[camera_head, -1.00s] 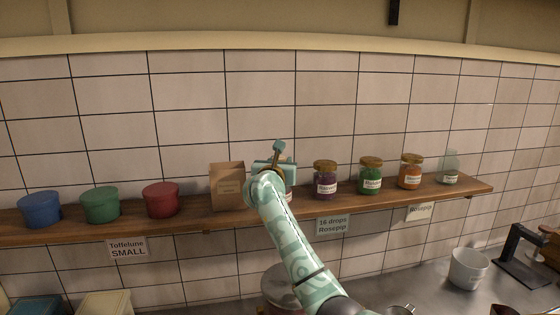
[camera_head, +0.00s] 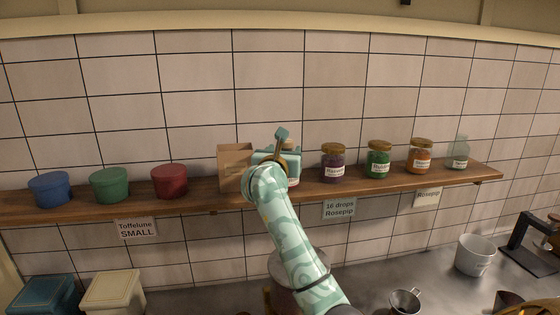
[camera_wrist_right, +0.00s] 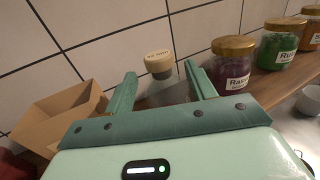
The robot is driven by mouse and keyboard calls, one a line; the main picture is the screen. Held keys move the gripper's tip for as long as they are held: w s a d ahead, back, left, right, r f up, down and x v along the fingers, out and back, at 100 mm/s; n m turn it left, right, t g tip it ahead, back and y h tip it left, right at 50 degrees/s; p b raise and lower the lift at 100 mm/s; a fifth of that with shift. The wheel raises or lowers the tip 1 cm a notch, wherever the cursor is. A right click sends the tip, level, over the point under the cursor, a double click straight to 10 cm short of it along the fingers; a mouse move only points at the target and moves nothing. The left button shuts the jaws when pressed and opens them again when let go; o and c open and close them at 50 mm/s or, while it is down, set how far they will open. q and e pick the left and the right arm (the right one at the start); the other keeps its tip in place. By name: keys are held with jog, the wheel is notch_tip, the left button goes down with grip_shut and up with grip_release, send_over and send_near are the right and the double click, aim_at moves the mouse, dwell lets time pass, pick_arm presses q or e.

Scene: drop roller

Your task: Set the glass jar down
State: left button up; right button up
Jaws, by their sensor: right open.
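A clear glass jar with a pale, lettered lid (camera_wrist_right: 158,66) stands on the shelf between the paper box and the purple jar. In the right wrist view it lies beyond and between my fingers, apart from them as far as I can see. In the head view it is mostly hidden behind my right gripper (camera_head: 276,146), with a sliver at the gripper's right. My right gripper, also in the wrist view (camera_wrist_right: 161,82), is open and empty in front of the jar. My left gripper is not in view.
The wooden shelf (camera_head: 214,202) also holds an open paper box (camera_head: 233,168) left of the gripper and purple (camera_head: 333,165), green (camera_head: 378,161) and orange (camera_head: 419,158) jars to its right. A clear lidless jar (camera_head: 459,154) stands at the right end. A tiled wall is close behind.

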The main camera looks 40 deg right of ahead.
jog(key=v, duration=0.6)
jog(key=shift+b, duration=0.35)
jog(key=shift+s, duration=0.1)
jog(key=shift+a+f, duration=0.1)
